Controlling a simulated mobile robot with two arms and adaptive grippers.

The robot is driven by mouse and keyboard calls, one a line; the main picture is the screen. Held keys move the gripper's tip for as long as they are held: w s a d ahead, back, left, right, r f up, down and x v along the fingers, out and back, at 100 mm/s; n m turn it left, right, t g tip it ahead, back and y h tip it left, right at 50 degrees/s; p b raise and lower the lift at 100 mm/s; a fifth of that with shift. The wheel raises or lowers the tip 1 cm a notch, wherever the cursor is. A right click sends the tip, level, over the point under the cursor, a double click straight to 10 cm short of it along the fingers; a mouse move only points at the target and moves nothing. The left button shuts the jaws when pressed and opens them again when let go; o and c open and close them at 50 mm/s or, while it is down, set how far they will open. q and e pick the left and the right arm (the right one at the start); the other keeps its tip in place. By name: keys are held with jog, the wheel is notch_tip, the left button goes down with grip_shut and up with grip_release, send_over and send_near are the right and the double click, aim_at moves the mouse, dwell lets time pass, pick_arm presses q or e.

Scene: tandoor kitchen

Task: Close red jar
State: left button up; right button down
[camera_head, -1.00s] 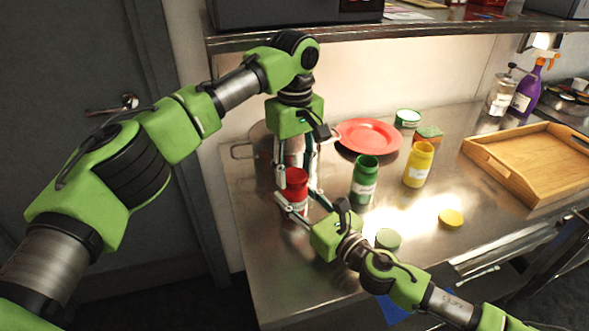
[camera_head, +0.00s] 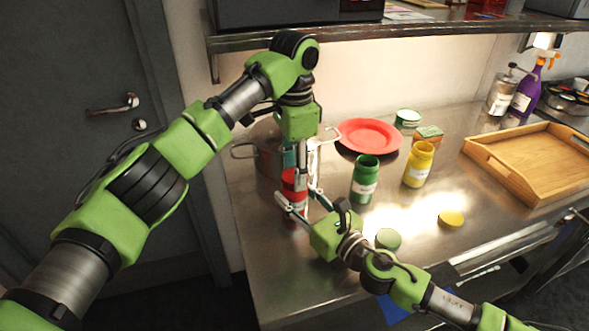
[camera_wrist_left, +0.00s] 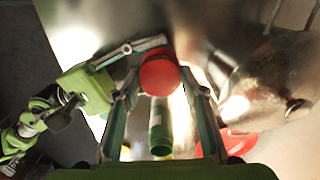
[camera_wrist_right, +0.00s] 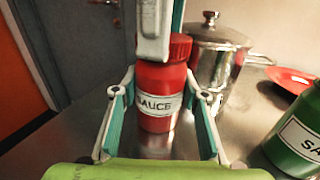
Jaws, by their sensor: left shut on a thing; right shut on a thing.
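The red jar (camera_head: 294,210) stands upright on the steel counter, with a white SAUCE label in the right wrist view (camera_wrist_right: 158,104). A ribbed red lid (camera_wrist_right: 180,46) sits on its top and appears level; the exact seating is partly hidden by a finger. My left gripper (camera_head: 300,170) reaches down from above and is shut on the lid, which shows as a red disc between its fingers in the left wrist view (camera_wrist_left: 158,74). My right gripper (camera_head: 300,198) comes from the front right and is shut on the jar's body, one finger on each side.
A steel pot (camera_head: 268,150) stands close behind the jar. A green open jar (camera_head: 364,180) and a yellow open jar (camera_head: 418,165) stand to the right. A green lid (camera_head: 388,238) and yellow lid (camera_head: 451,218) lie on the counter. A red plate (camera_head: 369,136) and wooden tray (camera_head: 535,165) are farther off.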

pick_arm(q)
jog(key=m, duration=0.7)
jog(key=o, duration=1.2)
jog(key=shift+o, duration=0.2)
jog(key=shift+r, duration=2.25)
jog(key=shift+c, duration=0.5)
